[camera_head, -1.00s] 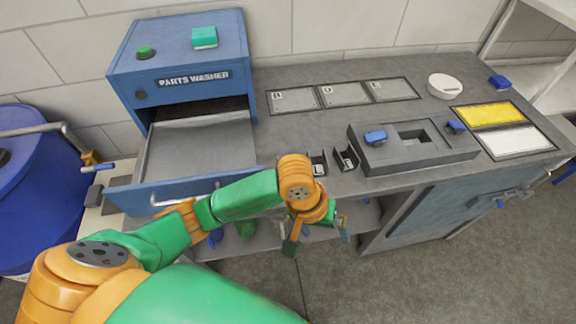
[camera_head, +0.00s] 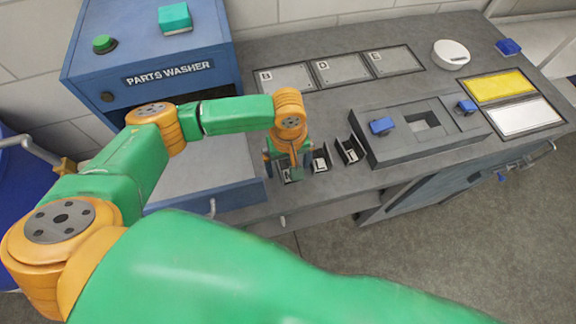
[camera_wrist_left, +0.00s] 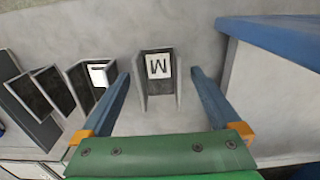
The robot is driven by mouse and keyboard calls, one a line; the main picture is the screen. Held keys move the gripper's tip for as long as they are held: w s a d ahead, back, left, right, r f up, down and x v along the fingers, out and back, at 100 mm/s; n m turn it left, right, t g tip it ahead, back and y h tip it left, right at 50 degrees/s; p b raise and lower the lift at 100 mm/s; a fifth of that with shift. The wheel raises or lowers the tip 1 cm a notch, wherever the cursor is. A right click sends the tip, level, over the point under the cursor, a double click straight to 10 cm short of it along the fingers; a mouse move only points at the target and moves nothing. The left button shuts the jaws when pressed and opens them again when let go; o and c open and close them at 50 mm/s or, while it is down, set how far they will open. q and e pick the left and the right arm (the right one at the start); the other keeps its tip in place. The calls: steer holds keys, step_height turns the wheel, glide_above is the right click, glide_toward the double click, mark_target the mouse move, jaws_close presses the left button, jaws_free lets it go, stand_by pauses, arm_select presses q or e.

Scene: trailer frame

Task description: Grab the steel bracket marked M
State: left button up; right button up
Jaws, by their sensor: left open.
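The steel bracket marked M (camera_wrist_left: 158,68) is a small U-shaped channel with a white label, standing on the grey bench top. In the left wrist view it lies ahead, between my left gripper's two blue fingers, with a gap on each side. In the head view my left gripper (camera_head: 288,168) is over this bracket at the bench's front edge and hides most of it. The gripper is open and empty. A bracket marked L (camera_head: 320,160) stands just to its right; it also shows in the left wrist view (camera_wrist_left: 97,75). My right gripper is not in view.
A third bracket (camera_head: 348,150) stands beside the grey fixture (camera_head: 385,151) with blue clamps. The blue parts washer (camera_head: 150,50) and its open drawer are at the left, close to my gripper. Labelled plates (camera_head: 340,70) lie at the back.

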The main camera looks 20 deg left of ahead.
arm_select(q)
steer(key=shift+w+a+f, duration=0.2)
steer(key=shift+w+f, duration=0.05)
steer(key=shift+w, duration=0.1)
steer(key=shift+s+d+r, duration=0.15)
steer(key=shift+s, duration=0.05)
steer(key=c, duration=1.4)
steer(key=shift+w, duration=0.15)
jaws_close()
